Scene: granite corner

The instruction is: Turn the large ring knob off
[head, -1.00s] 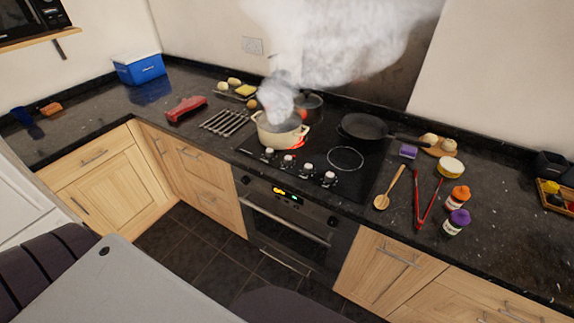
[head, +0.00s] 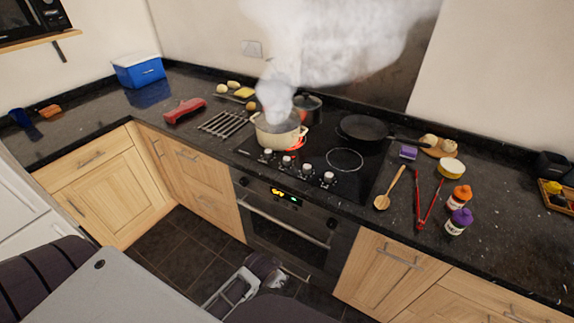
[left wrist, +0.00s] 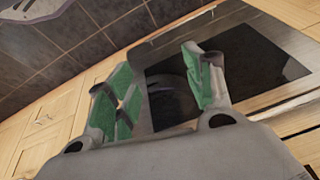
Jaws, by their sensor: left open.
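Several silver hob knobs stand in a row along the front of the black hob (head: 374,165): the leftmost knob (head: 267,154), second knob (head: 287,160), third knob (head: 307,169) and rightmost knob (head: 328,177). Their pointer marks are too small to read. A cream pot (head: 279,134) steams on a ring glowing red at its right edge. My left gripper (head: 230,291) is low in front of the oven, below and apart from the knobs. In the left wrist view my left gripper (left wrist: 157,80) is open and empty, its green pads apart. My right gripper is not in view.
The oven (head: 284,222) has a handle bar below the lit display. A dark pan (head: 363,128) and a lidded pot (head: 308,106) stand on the hob. A wooden spoon (head: 383,201) and red tongs (head: 430,203) lie right of it.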

